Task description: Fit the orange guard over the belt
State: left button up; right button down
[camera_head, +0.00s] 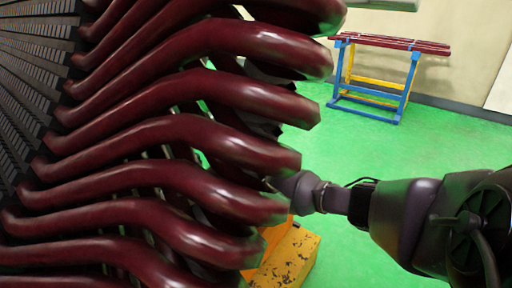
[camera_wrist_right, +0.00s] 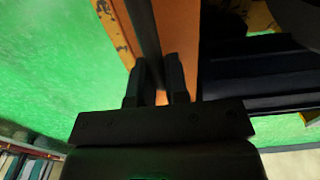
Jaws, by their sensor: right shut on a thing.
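The orange guard (camera_wrist_right: 180,35) shows in the right wrist view as a flat orange panel running up from between my fingers. My right gripper (camera_wrist_right: 156,78) is shut on it, with a narrow orange strip visible between the fingers. A long dark strip (camera_wrist_right: 143,30) runs along the panel's left side; I cannot tell whether it is the belt. In the head view my right arm reaches in from the right and its gripper is hidden behind the dark red coils. A bit of orange (camera_head: 274,233) shows below the wrist there. My left gripper is not in view.
Thick dark red stator coils (camera_head: 160,140) fill the left of the head view, close to my right wrist. A scuffed yellow block (camera_head: 290,262) stands below the wrist. A blue and yellow trestle (camera_head: 370,90) with red bars stands far back. Green floor (camera_head: 340,145) between is clear.

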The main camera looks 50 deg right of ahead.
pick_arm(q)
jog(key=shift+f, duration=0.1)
pick_arm(e)
jog(key=shift+w+f, duration=0.1)
jog(key=shift+f, duration=0.7)
dwell(0.9)
jog(key=c, duration=1)
grip_release()
jog(key=shift+c, duration=0.2)
jog(key=shift+f, duration=0.1)
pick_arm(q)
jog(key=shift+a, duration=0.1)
pick_arm(e)
notch_tip(320, 180, up, 10)
jog(key=p, duration=0.4)
jog(key=shift+r, duration=0.2)
jog(key=shift+r+p, duration=0.3)
jog(key=shift+p, duration=0.15)
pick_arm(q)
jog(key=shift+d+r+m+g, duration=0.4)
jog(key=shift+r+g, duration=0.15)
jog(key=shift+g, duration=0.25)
pick_arm(e)
jog(key=shift+f, duration=0.1)
